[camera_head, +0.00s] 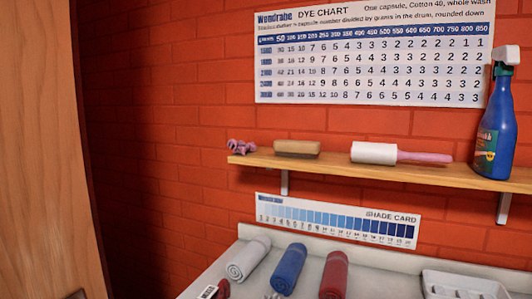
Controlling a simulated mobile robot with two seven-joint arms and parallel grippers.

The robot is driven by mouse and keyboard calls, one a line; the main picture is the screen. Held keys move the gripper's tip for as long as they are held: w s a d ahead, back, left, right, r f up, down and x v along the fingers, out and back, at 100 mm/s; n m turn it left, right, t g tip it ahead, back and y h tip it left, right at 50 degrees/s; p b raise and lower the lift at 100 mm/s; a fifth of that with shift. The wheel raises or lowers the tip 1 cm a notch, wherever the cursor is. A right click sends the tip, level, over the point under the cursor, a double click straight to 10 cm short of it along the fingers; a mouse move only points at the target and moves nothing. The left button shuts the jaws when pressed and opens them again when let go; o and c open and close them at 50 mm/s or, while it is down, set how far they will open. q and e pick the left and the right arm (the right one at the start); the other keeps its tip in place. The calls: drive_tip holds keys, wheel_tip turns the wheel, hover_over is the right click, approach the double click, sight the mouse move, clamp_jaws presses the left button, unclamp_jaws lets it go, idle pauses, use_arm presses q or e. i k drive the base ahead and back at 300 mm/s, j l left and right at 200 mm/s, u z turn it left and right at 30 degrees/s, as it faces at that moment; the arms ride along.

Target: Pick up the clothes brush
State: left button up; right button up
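The clothes brush (297,148) lies on a wooden wall shelf (350,167), towards its left end. It has a tan wooden back on top and a dark strip of bristles below.
A lint roller (375,153) with a pink handle lies right of the brush, and a small purple item (241,147) lies left. A blue spray bottle (494,125) stands at the shelf's right. Below, a white surface (310,266) holds rolled cloths. A wooden panel (40,150) fills the left.

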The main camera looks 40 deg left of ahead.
sight(307, 149)
drive_tip(key=u, duration=0.9)
drive_tip(key=i, duration=0.1)
